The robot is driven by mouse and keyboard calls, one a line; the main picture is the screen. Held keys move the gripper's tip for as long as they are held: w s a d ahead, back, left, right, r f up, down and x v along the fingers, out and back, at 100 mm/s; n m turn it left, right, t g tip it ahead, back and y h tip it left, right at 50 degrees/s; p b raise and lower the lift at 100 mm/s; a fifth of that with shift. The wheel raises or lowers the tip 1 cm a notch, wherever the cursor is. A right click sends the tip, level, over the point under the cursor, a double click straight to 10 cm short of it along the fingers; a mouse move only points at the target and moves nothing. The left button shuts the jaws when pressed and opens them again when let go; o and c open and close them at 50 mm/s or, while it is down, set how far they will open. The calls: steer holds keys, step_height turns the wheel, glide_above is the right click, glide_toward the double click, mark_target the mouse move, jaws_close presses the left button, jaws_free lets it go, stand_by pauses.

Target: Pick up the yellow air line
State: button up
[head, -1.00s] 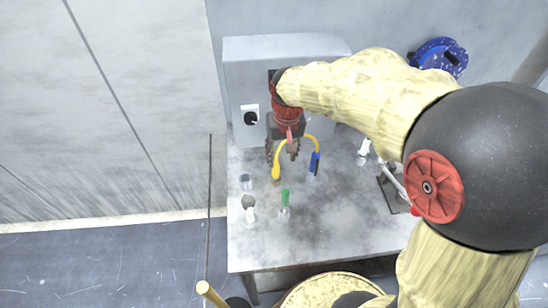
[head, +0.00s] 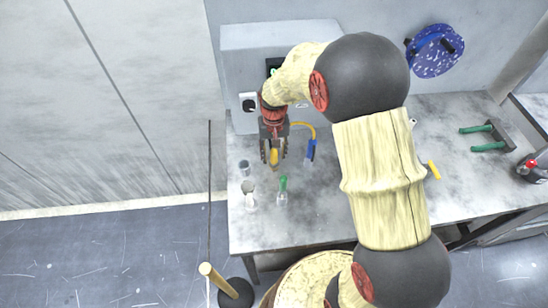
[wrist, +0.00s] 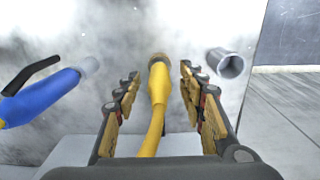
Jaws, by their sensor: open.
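The yellow air line (head: 305,127) arches from the grey cabinet's front over the bench. My gripper (head: 273,160) is open over the bench's left part, at the hanging end of the line. In the wrist view my gripper (wrist: 160,88) has one finger on each side of the hose, with a visible gap on both sides. In the head view the fingers partly hide the line.
A blue fitting with a black lever (wrist: 38,95) is left of the fingers; a grey tube (wrist: 229,63) stands close to the right. Small holders, one with a green piece (head: 283,183), stand in front on the bench (head: 330,210). A green-handled tool (head: 487,136) lies far right.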

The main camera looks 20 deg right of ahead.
steer(key=shift+f, duration=0.75)
steer(key=shift+c, duration=0.6)
jaws_close()
